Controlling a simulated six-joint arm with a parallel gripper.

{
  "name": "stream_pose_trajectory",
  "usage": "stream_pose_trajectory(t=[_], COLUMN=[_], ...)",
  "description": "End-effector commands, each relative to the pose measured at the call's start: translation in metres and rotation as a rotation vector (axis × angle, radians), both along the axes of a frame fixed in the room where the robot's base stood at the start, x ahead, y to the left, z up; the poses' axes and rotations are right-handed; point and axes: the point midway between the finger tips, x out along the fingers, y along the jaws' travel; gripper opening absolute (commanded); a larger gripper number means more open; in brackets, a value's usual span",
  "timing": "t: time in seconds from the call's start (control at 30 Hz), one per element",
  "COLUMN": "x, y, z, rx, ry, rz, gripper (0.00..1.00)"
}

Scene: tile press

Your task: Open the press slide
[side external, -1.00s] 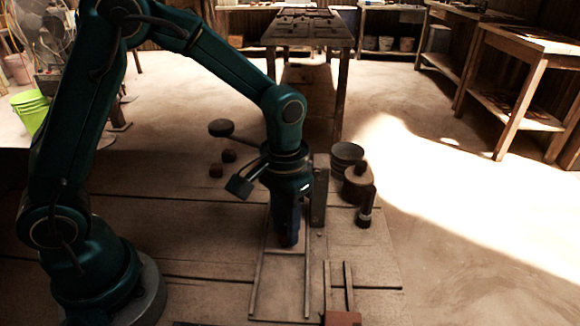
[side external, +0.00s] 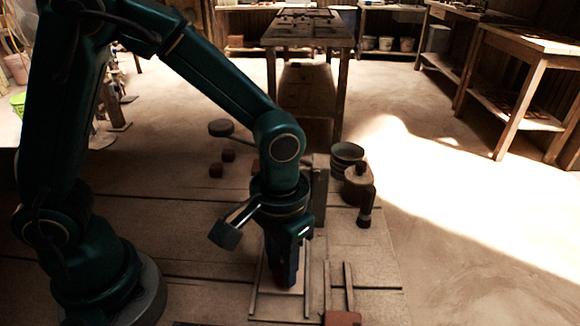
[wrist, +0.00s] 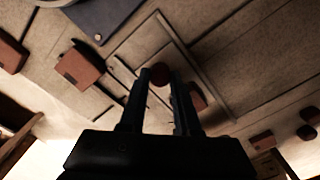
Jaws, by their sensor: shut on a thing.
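My gripper (side external: 287,283) points down, low between two long parallel rails (side external: 306,290) on the work board. In the wrist view its two dark fingers (wrist: 160,82) are shut on a dark red round knob (wrist: 159,75), which shows between the fingertips. The knob appears to be the press slide's handle. The rails also show in the wrist view as a long frame (wrist: 188,55). A red-brown piece (wrist: 198,97) is partly hidden behind one finger. My gripper hides most of the slide in the side view, so how far it is open is unclear.
A grey upright plate (side external: 320,190) stands just behind my gripper. A bucket (side external: 347,154) and a dark-handled tool (side external: 366,207) are to its right. A red block (side external: 342,318) sits by a shorter rail pair at the front.

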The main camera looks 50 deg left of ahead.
Motion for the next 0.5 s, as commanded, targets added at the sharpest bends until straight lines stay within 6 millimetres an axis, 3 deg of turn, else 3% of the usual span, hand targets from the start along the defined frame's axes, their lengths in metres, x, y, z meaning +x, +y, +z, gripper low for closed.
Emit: stream_pose_trajectory(t=[0.2,0.5], x=[-0.019,-0.021], y=[-0.021,-0.023], z=[0.001,0.001], rx=[-0.005,-0.004], ry=[-0.007,-0.007], rz=[0.0,0.002], gripper=[0.0,0.0])
